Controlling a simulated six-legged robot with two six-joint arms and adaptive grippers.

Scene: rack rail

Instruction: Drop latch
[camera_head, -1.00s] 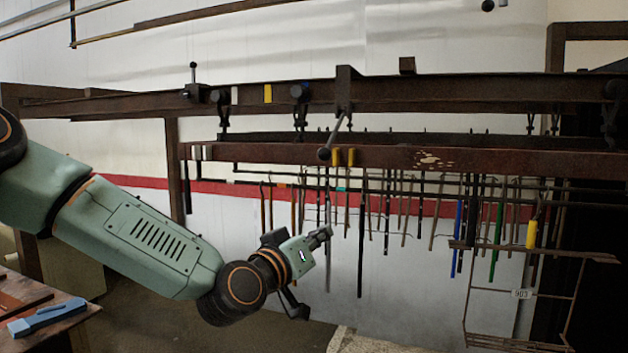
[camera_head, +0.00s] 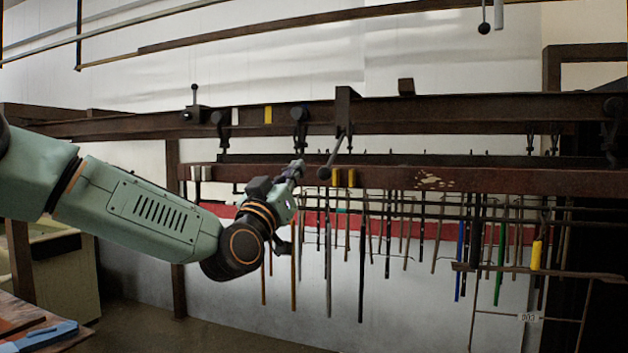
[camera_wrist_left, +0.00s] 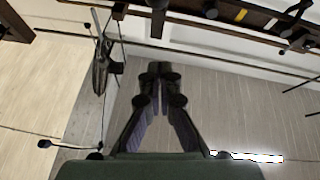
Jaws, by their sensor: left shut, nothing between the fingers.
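A dark latch lever (camera_head: 338,151) with a round black knob (camera_head: 324,173) hangs slanted from a bracket (camera_head: 346,112) on the upper rack rail (camera_head: 430,113). Its knob is in front of the lower rail (camera_head: 480,179), left of two yellow marks. My left gripper (camera_head: 298,166) is left of the knob at about its height in the picture, apart from it. In the left wrist view its fingers (camera_wrist_left: 159,72) are together with nothing between them. I cannot tell the depth gap to the lever. My right gripper is not in view.
Many thin rods hang below the lower rail, including a blue one (camera_head: 461,258) and a green one (camera_head: 499,262). Dark clamps (camera_head: 299,125) join the rails near my gripper. A bench with a blue tool (camera_head: 40,338) is at the lower left.

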